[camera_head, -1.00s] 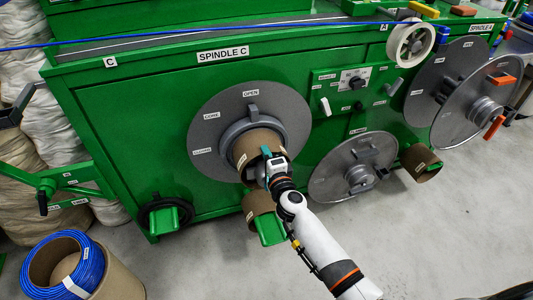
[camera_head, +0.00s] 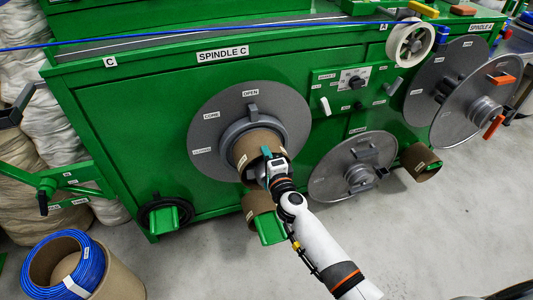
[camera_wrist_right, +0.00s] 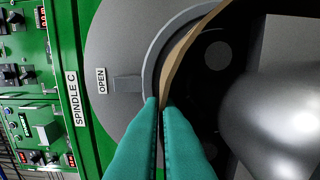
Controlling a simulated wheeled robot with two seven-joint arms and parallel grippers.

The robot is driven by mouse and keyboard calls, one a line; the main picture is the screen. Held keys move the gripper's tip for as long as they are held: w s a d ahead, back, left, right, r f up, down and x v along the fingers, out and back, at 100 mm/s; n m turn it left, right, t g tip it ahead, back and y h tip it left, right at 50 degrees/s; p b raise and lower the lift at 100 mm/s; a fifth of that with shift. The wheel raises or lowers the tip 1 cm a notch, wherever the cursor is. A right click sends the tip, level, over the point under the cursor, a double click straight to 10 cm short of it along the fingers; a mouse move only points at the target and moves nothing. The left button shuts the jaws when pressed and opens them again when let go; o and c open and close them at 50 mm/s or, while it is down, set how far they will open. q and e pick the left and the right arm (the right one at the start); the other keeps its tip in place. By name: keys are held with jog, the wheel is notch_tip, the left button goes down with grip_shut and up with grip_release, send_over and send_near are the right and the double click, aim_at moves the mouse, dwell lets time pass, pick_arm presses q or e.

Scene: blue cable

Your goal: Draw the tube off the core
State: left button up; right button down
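The brown cardboard tube (camera_head: 245,149) sits on spindle C, in front of the round grey plate (camera_head: 285,110). A grey collar (camera_head: 232,133) surrounds its back end. My right gripper (camera_head: 270,158) is at the tube's front rim. In the right wrist view, its two teal fingers (camera_wrist_right: 160,103) are nearly together, one on each side of the tube's thin wall (camera_wrist_right: 178,70), pinching it. The dark core (camera_wrist_right: 205,75) shows inside the tube there. How far the tube overlaps the core is hidden. My left gripper is not in view.
Another brown tube (camera_head: 259,204) hangs below on a green holder (camera_head: 270,231). A second grey disc (camera_head: 350,180) stands at the right. A blue cable coil (camera_head: 90,268) lies on a brown drum at lower left. The floor at lower right is clear.

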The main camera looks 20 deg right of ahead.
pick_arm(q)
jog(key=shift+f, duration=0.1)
pick_arm(e)
jog(key=shift+s, duration=0.2)
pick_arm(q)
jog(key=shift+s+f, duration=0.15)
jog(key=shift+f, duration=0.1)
pick_arm(e)
jog(key=shift+s, duration=0.15)
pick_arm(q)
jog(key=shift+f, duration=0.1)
pick_arm(e)
jog(key=shift+s, duration=0.2)
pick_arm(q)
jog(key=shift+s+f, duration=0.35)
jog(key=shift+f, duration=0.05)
pick_arm(e)
jog(key=shift+s, duration=0.25)
